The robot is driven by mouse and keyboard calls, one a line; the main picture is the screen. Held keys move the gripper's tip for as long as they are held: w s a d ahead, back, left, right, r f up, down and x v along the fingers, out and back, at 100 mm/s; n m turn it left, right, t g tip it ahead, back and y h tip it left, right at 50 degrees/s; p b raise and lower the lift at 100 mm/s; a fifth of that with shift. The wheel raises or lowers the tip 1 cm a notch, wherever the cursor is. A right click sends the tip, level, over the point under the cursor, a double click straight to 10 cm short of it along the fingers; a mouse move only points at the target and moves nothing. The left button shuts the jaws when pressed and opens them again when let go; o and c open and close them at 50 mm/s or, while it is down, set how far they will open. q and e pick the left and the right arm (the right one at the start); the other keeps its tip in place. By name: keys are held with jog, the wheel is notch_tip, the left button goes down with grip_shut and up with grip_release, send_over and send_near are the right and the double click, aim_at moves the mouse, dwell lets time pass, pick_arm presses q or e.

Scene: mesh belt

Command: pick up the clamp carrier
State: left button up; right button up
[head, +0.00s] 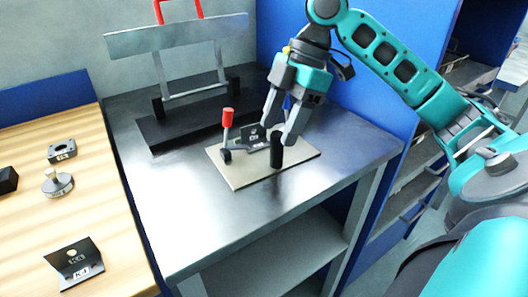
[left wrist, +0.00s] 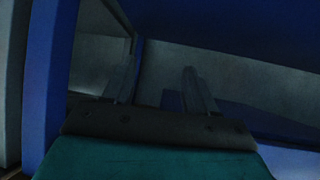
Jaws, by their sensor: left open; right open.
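The clamp carrier appears to be the beige plate (head: 240,178) lying on the metal table in the head view. It bears a red-handled clamp (head: 227,128), a black bracket (head: 254,137) and an upright black post (head: 277,156). My right gripper (head: 279,132) is open, pointing down, with its fingertips at the top of the post. One finger overlaps the bracket in the picture; I cannot tell whether either finger touches anything. My left gripper (left wrist: 157,80) shows only in the left wrist view, open with nothing between its fingers.
A metal frame with red handles (head: 180,40) stands on a black base behind the plate. A wooden table (head: 100,215) at left holds another black bracket (head: 74,264), a round metal part (head: 57,183) and small black parts. The metal table's front (head: 210,235) is clear.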

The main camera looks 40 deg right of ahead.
aim_at(278, 133)
jog(key=x, duration=0.2)
jog(key=b+x, duration=0.1)
jog(key=x, duration=0.2)
jog(key=shift+d+f+b, duration=0.1)
jog(key=shift+d+b, duration=0.15)
jog(key=shift+b, duration=0.05)
jog(key=shift+c, duration=0.2)
grip_shut()
